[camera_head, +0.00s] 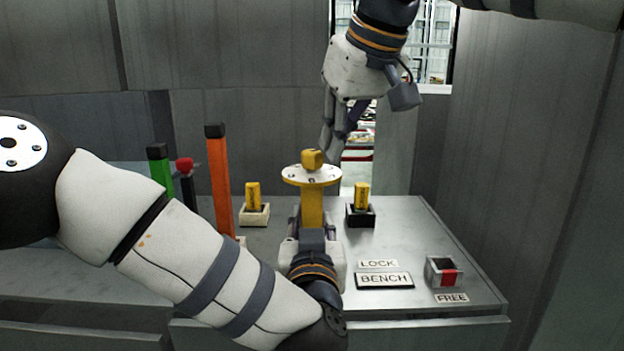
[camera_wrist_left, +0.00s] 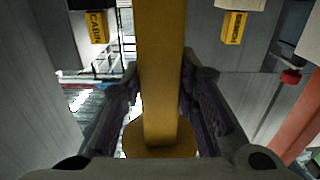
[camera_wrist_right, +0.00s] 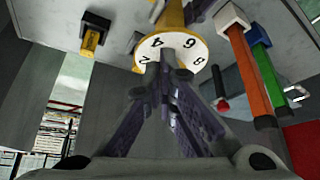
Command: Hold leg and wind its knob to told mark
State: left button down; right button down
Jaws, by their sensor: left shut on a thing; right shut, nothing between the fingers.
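The yellow leg (camera_head: 312,207) stands upright near the middle of the bench, with a white round dial (camera_head: 296,174) and a yellow knob (camera_head: 312,159) on top. My left gripper (camera_head: 312,238) is shut on the leg's post below the dial; the left wrist view shows a finger on each side of the post (camera_wrist_left: 160,70). My right gripper (camera_head: 328,148) is shut and empty, fingertips just behind and right of the knob in the head view. In the right wrist view its fingertips overlap the dial (camera_wrist_right: 175,47), where 2, 4, 6 and 8 show; the knob is not clearly visible there.
Yellow blocks stand in a cream holder (camera_head: 254,216) and a black holder (camera_head: 360,217). An orange post (camera_head: 219,180) and a green post (camera_head: 160,170) rise at left. A holder with a red band (camera_head: 444,272) sits right, near the BENCH plate (camera_head: 384,281).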

aim_at(312, 160)
jog(key=shift+f, duration=0.5)
jog(key=shift+w+a, duration=0.3)
jog(key=shift+a, duration=0.15)
dwell(0.5)
jog(key=shift+s+a, duration=0.1)
jog(key=shift+s+a+f, duration=0.1)
jog(key=shift+s+a, duration=0.25)
jog(key=shift+a, duration=0.1)
jog(key=shift+s+a, duration=0.1)
jog(key=shift+a, duration=0.1)
jog(key=shift+a, duration=0.25)
jog(key=shift+s+f, duration=0.1)
